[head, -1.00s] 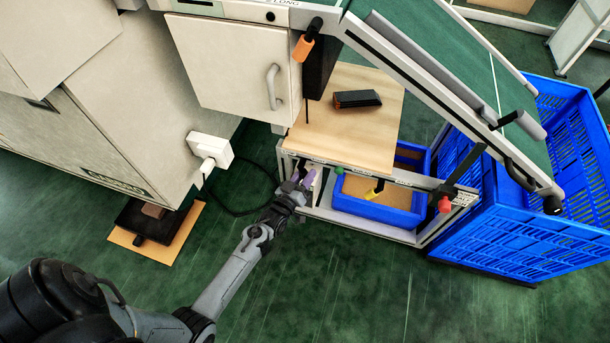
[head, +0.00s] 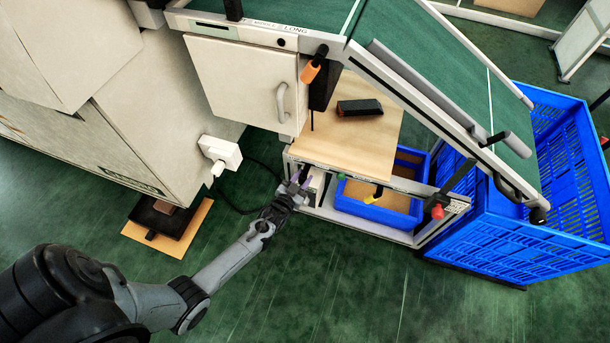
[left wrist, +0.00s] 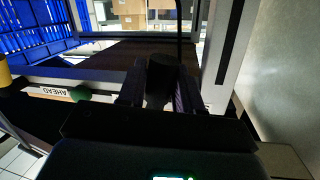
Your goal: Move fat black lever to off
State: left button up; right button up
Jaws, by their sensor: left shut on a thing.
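My left gripper (head: 296,187) is at the front left corner of the machine's lower frame, just below the wooden shelf (head: 355,138). In the left wrist view its two dark fingers (left wrist: 160,92) are shut on a thick black piece (left wrist: 163,72), which looks like the fat black lever. The fingers and dim light hide much of it, so its exact position cannot be told. In the head view the lever is hidden by the gripper. My right gripper is in neither view.
A green knob (left wrist: 80,93) and a yellow knob (left wrist: 4,73) are left of the fingers. A red-knobbed lever (head: 437,211) and an orange-knobbed lever (head: 310,72) are on the machine. A blue bin (head: 385,212) sits under the shelf. A blue crate (head: 530,230) stands right.

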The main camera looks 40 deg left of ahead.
pick_arm(q)
jog(key=shift+s+a+r+m+g+p, duration=0.15)
jog(key=shift+a+m+p, duration=0.1)
jog(key=shift+m+p, duration=0.25)
jog(key=shift+a+r+m+g+p, duration=0.1)
jog(key=shift+a+m+g+p, duration=0.1)
jog(key=shift+m+p, duration=0.3)
jog(key=shift+f+m, duration=0.1)
jog(key=shift+m, duration=0.2)
jog(key=o, duration=0.9)
jog(key=shift+o, duration=0.2)
jog(key=shift+s+d+r+p, duration=0.1)
jog(key=shift+s+r+p, duration=0.15)
jog(key=shift+s, duration=0.2)
jog(key=p+v, duration=0.4)
jog(key=v, duration=0.5)
jog(key=shift+s+d, duration=0.2)
jog(key=shift+s, duration=0.2)
